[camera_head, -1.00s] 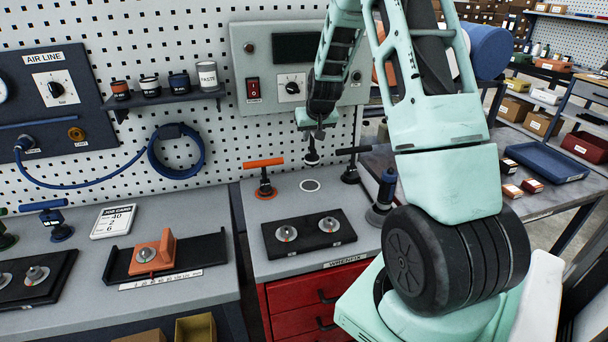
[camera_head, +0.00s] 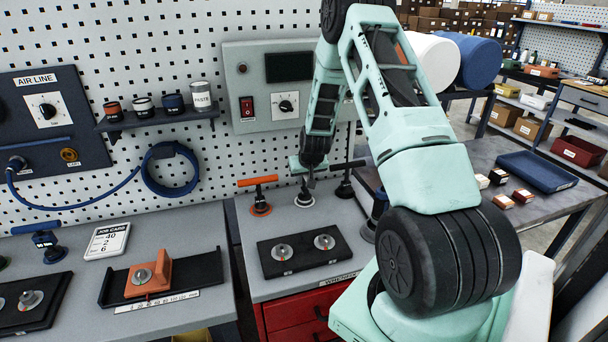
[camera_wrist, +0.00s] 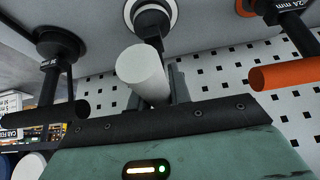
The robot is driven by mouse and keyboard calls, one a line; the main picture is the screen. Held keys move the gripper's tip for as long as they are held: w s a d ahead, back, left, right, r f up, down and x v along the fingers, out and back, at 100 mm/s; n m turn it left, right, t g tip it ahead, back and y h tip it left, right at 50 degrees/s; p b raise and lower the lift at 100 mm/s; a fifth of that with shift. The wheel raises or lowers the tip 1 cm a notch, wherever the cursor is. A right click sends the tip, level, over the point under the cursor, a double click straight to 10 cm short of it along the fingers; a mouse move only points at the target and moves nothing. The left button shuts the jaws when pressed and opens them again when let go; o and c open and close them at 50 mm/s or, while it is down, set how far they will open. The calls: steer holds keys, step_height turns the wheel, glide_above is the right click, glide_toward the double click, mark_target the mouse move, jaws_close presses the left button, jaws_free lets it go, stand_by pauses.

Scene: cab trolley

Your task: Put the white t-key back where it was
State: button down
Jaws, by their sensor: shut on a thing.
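The white t-key has a pale round handle bar (camera_wrist: 142,68) and a dark shaft with a flared foot. My gripper (camera_head: 311,184) is shut on it, the bar end sticking out towards the wrist camera, where the gripper (camera_wrist: 172,88) also shows. The t-key's foot (camera_head: 304,199) is upright over the white ring spot on the grey cabinet top (camera_head: 330,207). In the wrist view the foot lines up with the white ring (camera_wrist: 129,12). I cannot tell whether it touches the surface. The handle is mostly hidden by my gripper in the head view.
An orange t-key (camera_head: 258,190) stands left of the white one, and a black t-key (camera_head: 345,178) stands close on the right. A black plate with two dials (camera_head: 304,252) lies in front. A control box (camera_head: 262,85) is on the pegboard behind.

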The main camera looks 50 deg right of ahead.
steer(key=c, duration=1.3)
jaws_free()
steer(key=shift+f, duration=0.1)
